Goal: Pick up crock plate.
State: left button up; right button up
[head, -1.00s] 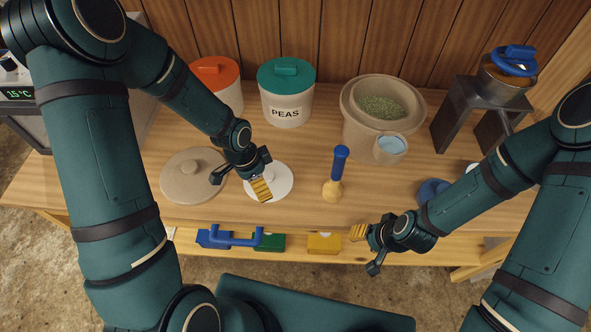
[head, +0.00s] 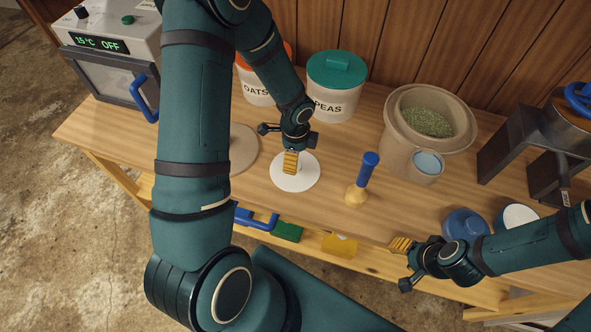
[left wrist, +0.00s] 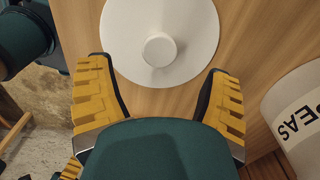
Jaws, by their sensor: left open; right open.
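The crock plate, a white round disc with a small central knob, lies flat on the wooden bench in the head view (head: 302,184). It also shows at the top of the left wrist view (left wrist: 193,25), its knob between the fingers' directions. My left gripper (head: 290,160) hangs just above the plate and covers part of it. In the left wrist view its yellow-padded fingers (left wrist: 162,72) are spread wide with nothing between them. I cannot tell the exact gap above the plate. My right gripper (head: 402,264) is open and empty at the bench's front edge, right of the plate.
A brown lid (head: 242,152) lies left of the plate. The PEAS canister (head: 335,88) stands behind. A blue-handled wooden tool (head: 363,178) stands to the right. A beige crock (head: 400,145) with green contents and a blue bowl (head: 464,222) are farther right. Bare bench separates them.

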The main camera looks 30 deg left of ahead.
pick_arm(q)
jog(key=shift+f+b, duration=0.4)
jog(key=shift+f, duration=2.55)
jog(key=shift+c, duration=0.3)
grip_shut()
